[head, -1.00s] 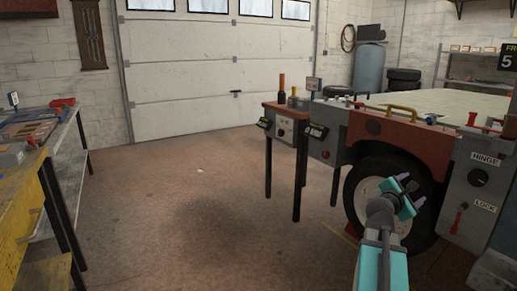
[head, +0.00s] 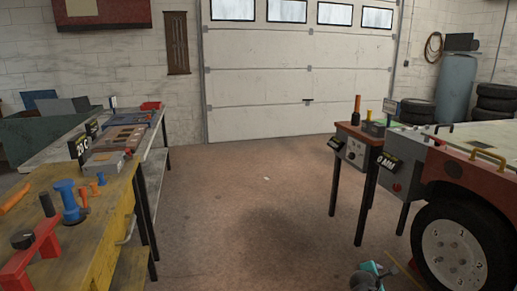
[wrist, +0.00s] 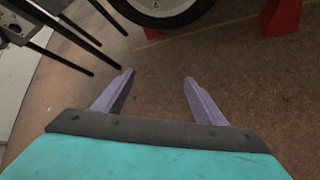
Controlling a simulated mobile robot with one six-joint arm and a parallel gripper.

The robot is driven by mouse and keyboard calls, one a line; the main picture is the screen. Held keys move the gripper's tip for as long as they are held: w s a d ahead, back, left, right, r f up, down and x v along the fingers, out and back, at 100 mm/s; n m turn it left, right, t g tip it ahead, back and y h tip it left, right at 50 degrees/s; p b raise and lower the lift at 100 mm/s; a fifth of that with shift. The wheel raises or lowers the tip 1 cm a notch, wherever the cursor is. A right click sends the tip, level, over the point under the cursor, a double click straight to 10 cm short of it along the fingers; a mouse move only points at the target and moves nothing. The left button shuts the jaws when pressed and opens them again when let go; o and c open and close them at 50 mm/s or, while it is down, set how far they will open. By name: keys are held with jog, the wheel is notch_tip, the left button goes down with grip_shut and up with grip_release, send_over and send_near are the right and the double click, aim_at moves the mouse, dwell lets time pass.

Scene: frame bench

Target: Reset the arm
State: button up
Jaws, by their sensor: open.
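My gripper (wrist: 158,90) shows in the wrist view with its two purple-grey fingers spread apart and nothing between them. Beyond the fingers is bare brown floor. In the head view only a small teal and grey part of my arm shows at the bottom edge, right of centre; the fingertips cannot be made out there. A vehicle wheel (head: 455,250) stands to the right of the arm in the head view, and its lower edge also shows at the top of the wrist view (wrist: 165,14).
A yellow bench (head: 108,240) with tools and a grey bench (head: 60,148) stand at left. A small red-topped table (head: 350,131) stands beside the red vehicle body (head: 460,175) at right. Red wheel chocks (wrist: 281,17) are near the wheel. The middle floor (head: 250,215) is clear.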

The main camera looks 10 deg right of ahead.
jog(key=s+a+f+m+g+y+p, duration=0.1)
jog(key=s+a+f+p, duration=0.3)
jog(key=a, duration=0.3)
jog(key=s+a+f+m+g+y+p, duration=0.1)
jog(key=s+a+f+g+y+p, duration=0.1)
jog(key=s+a+f, duration=0.35)
jog(key=s+a+f+m+g+y+p, duration=0.1)
jog(key=s+a+f+p, duration=0.1)
jog(key=a+f, duration=0.45)
jog(key=s+a+f+m+g+y+p, duration=0.1)
jog(key=s+a+m+g+y+p, duration=0.1)
jog(key=s+a+m, duration=0.4)
jog(key=s+a+f+m+g+y+p, duration=0.2)
jog(key=s+a+m+g, duration=0.3)
jog(key=s+a, duration=0.5)
jog(key=s+m+y, duration=0.1)
jog(key=s+m, duration=0.1)
jog(key=s, duration=0.5)
jog(key=shift+a+f, duration=0.25)
dwell(0.5)
jog(key=shift+c, duration=0.5)
